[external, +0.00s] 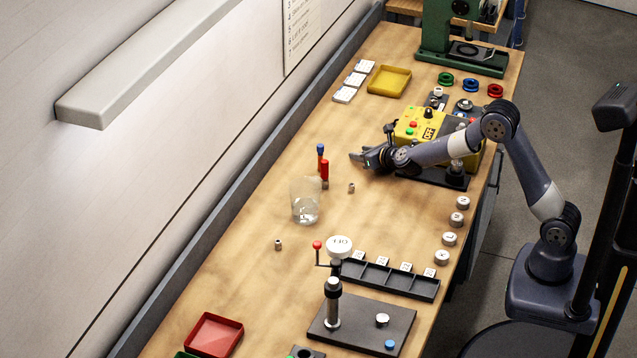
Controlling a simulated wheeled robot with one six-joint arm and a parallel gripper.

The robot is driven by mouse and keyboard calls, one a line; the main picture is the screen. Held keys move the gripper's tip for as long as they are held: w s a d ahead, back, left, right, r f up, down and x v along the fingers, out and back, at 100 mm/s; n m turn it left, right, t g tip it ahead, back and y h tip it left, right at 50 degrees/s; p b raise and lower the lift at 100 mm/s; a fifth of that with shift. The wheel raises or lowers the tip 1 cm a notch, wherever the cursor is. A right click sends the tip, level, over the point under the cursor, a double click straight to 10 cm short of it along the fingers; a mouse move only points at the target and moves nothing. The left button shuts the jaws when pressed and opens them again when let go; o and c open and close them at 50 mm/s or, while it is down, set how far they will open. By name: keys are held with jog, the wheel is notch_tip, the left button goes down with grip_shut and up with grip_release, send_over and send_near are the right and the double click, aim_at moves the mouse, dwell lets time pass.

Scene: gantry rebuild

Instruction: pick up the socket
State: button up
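A second similar small cylinder (278,245) stands farther left and nearer the camera; I cannot tell for sure which one is the socket. My gripper (358,157) reaches across the bench from the right and points left, beyond the first cylinder in the picture and apart from it. Its fingers are too small and dark here to tell whether they are open or shut. I see nothing held in it.
A clear beaker (306,205) and red and blue upright items (323,167) stand left of the first cylinder. A yellow control box (411,118) sits beside my arm. A black compartment rack (390,280) and a press stand (333,302) are nearer the camera. Bare bench lies between.

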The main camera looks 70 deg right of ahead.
jog(key=shift+w+d, duration=0.1)
jog(key=shift+w, duration=0.05)
jog(key=shift+c, duration=0.3)
grip_shut()
notch_tip(320, 180, up, 10)
jog(key=p, duration=0.4)
